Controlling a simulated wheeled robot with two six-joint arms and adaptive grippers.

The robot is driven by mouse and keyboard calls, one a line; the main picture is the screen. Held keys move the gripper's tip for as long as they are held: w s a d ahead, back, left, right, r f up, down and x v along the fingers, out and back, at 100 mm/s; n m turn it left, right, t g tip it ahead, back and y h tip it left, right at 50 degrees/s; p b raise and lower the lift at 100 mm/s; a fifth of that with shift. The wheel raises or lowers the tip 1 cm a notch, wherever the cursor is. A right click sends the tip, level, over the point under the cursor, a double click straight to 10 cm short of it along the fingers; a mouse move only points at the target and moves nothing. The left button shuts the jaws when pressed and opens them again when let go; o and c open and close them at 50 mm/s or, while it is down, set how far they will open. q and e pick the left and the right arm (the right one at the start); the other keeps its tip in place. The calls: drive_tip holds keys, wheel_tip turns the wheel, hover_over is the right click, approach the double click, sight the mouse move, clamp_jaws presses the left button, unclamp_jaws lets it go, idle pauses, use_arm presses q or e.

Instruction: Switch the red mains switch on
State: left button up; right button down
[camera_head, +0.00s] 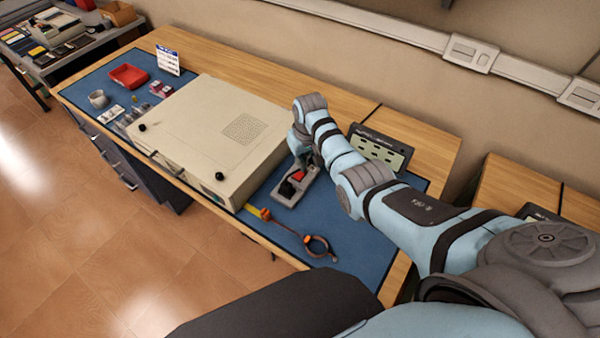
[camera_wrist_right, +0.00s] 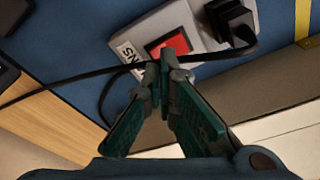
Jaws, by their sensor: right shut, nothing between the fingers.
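The red mains switch (camera_head: 299,175) is set in a grey box (camera_head: 305,188) on the blue mat, right of the large beige case. In the right wrist view the red switch (camera_wrist_right: 168,45) shows close up, on its grey box (camera_wrist_right: 195,22) with part of a label and a black plug (camera_wrist_right: 232,22). In the head view the right gripper (camera_head: 298,160) is small and partly hidden by my wrist. My left gripper is not in view.
The beige case (camera_head: 215,130) stands close on the left of the box. A black cable (camera_wrist_right: 60,84) runs by the fingers. A dark panel (camera_head: 380,148) stands behind. A red tray (camera_head: 128,76) is far left.

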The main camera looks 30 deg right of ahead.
drive_tip(key=shift+f+b, duration=0.75)
drive_tip(key=shift+f, duration=0.3)
idle(0.4)
drive_tip(key=shift+f, duration=0.2)
drive_tip(key=shift+r, duration=0.1)
wheel_tip(320, 180, up, 7)
drive_tip(key=p, duration=0.7)
drive_tip(key=shift+r+p, duration=0.1)
drive_tip(key=shift+p, duration=0.3)
drive_tip(key=shift+f, duration=0.2)
